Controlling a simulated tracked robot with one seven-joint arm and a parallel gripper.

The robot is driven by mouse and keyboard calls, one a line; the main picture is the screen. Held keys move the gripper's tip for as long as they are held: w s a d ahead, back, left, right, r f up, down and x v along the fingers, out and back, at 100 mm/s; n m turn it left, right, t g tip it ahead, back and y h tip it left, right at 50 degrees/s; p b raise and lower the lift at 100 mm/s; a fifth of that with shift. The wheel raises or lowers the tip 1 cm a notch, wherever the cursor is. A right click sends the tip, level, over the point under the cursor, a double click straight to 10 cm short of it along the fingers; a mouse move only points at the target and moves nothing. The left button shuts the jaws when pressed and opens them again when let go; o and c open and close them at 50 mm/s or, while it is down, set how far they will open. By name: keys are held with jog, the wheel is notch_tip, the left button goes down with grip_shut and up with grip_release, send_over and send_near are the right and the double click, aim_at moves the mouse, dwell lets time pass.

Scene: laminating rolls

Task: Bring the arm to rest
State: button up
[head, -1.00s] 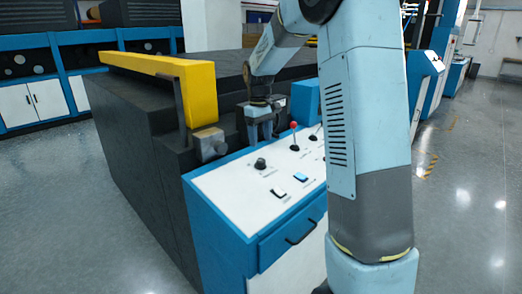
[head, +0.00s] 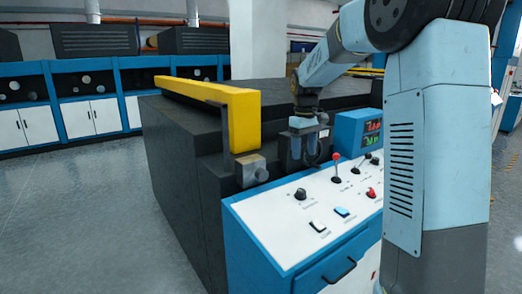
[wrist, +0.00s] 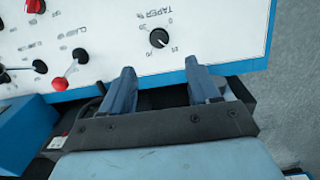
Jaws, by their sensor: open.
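My gripper (head: 304,128) hangs over the rear edge of the white control panel (head: 282,225) in the head view, beside the blue display box. In the wrist view my gripper (wrist: 163,88) is open, with its two blue-grey fingers apart and nothing between them. A black taper knob (wrist: 159,38) on the panel lies beyond the fingertips and apart from them. My light blue arm fills the right of the head view, its upper links bent over toward the panel.
A red-knobbed lever (head: 336,157), a red knob (head: 371,192) and rocker switches (head: 342,211) stand on the panel. The blue display box (head: 358,132) is close to my gripper. A yellow bar (head: 210,100) tops the dark machine (head: 185,165). Grey floor (head: 80,200) is open at left.

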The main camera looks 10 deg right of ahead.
jog(key=s+r+m+t, duration=0.1)
jog(key=s+r+t, duration=0.15)
jog(key=s, duration=0.65)
jog(key=s+r+m+t, duration=0.15)
jog(key=s+r, duration=0.25)
jog(key=s, duration=0.4)
jog(key=s+a+f+m+t, duration=0.1)
jog(key=s+f+m, duration=0.1)
jog(key=s, duration=1.4)
jog(key=shift+f+m+t, duration=0.35)
jog(key=shift+f+t, duration=0.05)
jog(key=shift+f, duration=0.35)
